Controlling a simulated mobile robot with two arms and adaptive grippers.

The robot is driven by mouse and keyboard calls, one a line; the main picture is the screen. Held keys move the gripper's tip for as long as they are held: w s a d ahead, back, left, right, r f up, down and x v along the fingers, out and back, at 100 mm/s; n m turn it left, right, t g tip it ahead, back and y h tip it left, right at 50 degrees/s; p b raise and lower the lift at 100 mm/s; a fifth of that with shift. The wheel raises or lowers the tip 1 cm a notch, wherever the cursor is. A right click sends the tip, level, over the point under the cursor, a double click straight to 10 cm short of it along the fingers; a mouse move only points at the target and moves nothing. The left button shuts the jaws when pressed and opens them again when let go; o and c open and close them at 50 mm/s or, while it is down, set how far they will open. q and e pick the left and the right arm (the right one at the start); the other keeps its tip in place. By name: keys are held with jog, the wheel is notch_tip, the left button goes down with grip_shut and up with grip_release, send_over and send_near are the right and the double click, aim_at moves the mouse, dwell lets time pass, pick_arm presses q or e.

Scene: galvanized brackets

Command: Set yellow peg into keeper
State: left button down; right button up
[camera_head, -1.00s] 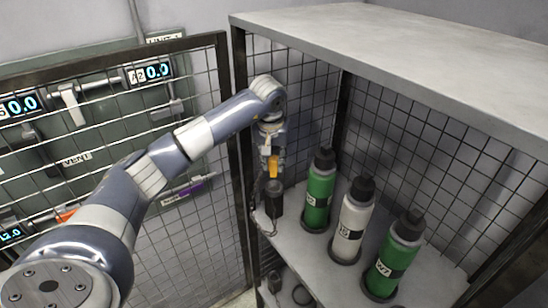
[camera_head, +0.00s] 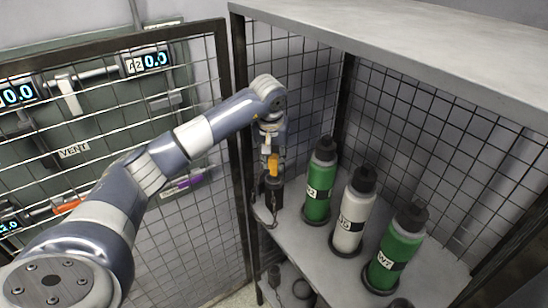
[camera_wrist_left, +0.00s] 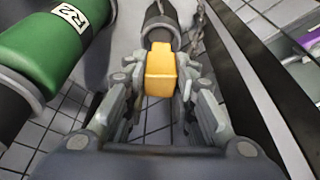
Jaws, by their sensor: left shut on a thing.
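The yellow peg (camera_head: 273,165) is at the hinge-side corner of the open cabinet, held in my left gripper (camera_head: 271,158). In the left wrist view, the peg's yellow block (camera_wrist_left: 160,70) sits between the two fingers of that gripper (camera_wrist_left: 160,88), which are shut on it. A dark holder, seemingly the keeper (camera_head: 271,190), is just below the peg in the head view. In the wrist view a grey collar and a dark tip (camera_wrist_left: 160,20) lie beyond the block. I cannot tell how deep the peg sits in the holder. My right gripper is not in view.
Bottles stand on the cabinet shelf (camera_head: 318,268): a green one (camera_head: 319,185), a white one (camera_head: 352,215) and another green one (camera_head: 397,255). A chain (camera_wrist_left: 197,22) hangs beside the peg.

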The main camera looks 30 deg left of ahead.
aim_at(274, 167)
pick_arm(q)
jog(key=shift+f, duration=0.1)
dwell(0.4)
jog(key=shift+f+b, duration=0.4)
jog(key=shift+f, duration=0.05)
jog(key=shift+f+b, duration=0.9)
jog(key=shift+f, duration=0.4)
jog(key=c, duration=1.2)
grip_release()
jog(key=shift+c, duration=0.2)
jog(key=v, duration=1.2)
jog(key=shift+s+f, duration=0.1)
